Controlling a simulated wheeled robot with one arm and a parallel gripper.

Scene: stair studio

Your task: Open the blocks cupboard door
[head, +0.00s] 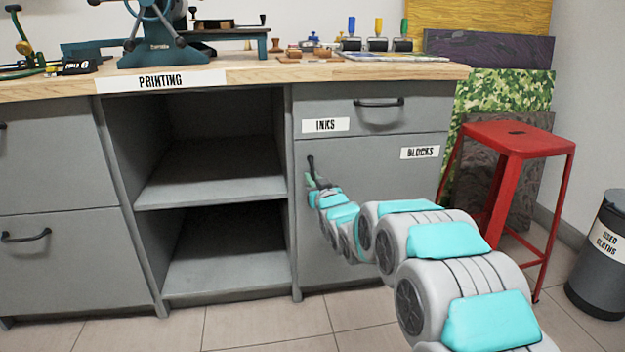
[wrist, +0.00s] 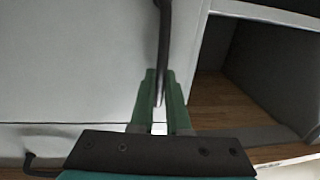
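The blocks cupboard door (head: 375,185) is a grey panel with a "BLOCKS" label at its upper right, below the "INKS" drawer. It looks shut, flush with the cabinet front. Its dark vertical handle (head: 310,163) is near the door's left edge. My gripper (head: 315,183) is at the handle, with the lower part of the handle hidden behind it. In the wrist view, the green fingers of my gripper (wrist: 163,95) stand close together on both sides of the dark handle (wrist: 164,40), and they appear shut on it. The door (wrist: 75,60) fills the left of that view.
Open shelves (head: 215,180) are left of the door. The inks drawer (head: 370,107) is above it, under the wooden worktop (head: 270,72). A red stool (head: 515,140) stands close to the door's right side. A dark bin (head: 600,255) is farther right. Tiled floor lies in front.

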